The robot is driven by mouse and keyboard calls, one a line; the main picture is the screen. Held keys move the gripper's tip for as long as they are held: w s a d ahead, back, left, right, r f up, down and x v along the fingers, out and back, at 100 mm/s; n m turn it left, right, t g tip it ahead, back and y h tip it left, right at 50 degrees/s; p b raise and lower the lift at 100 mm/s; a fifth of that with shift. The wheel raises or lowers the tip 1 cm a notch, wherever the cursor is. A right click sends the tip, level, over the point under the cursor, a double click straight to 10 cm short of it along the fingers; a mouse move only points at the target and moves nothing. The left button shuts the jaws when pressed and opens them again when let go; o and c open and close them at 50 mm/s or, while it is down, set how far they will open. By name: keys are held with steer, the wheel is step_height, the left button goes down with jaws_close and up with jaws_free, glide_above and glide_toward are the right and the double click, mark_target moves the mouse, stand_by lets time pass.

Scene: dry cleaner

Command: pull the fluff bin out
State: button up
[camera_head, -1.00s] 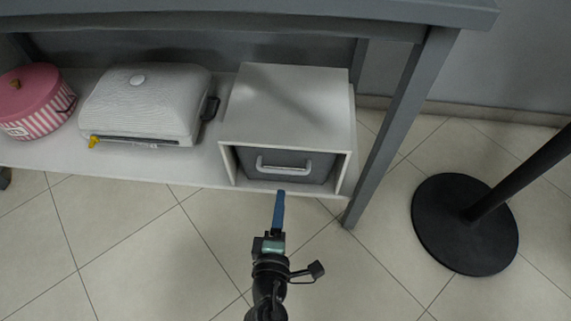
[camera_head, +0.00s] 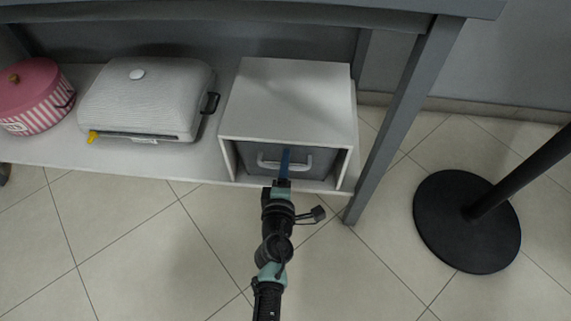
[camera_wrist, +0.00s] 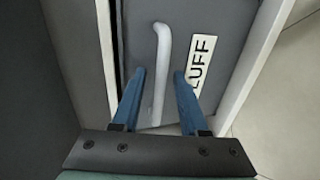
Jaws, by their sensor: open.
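The fluff bin (camera_head: 256,155) is a dark grey drawer front inside a pale open-fronted box on the low shelf. A light bar handle (camera_head: 268,165) runs across its front. In the wrist view the bin front (camera_wrist: 141,40) carries a white label (camera_wrist: 203,62) of which "LUFF" is readable. My gripper (camera_head: 287,152) is at the bin front, its blue fingers over the handle. In the wrist view my gripper (camera_wrist: 158,75) is open, with the handle (camera_wrist: 163,65) between the two fingers. I cannot tell whether either finger touches it.
The pale box (camera_head: 290,100) surrounds the bin. A table leg (camera_head: 400,125) stands close on its right, and a black post base (camera_head: 440,235) is farther right. A grey ribbed case (camera_head: 150,95) and a pink striped round box (camera_head: 38,115) sit left. The floor in front is clear.

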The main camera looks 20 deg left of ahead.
jaws_close()
stand_by(1.4)
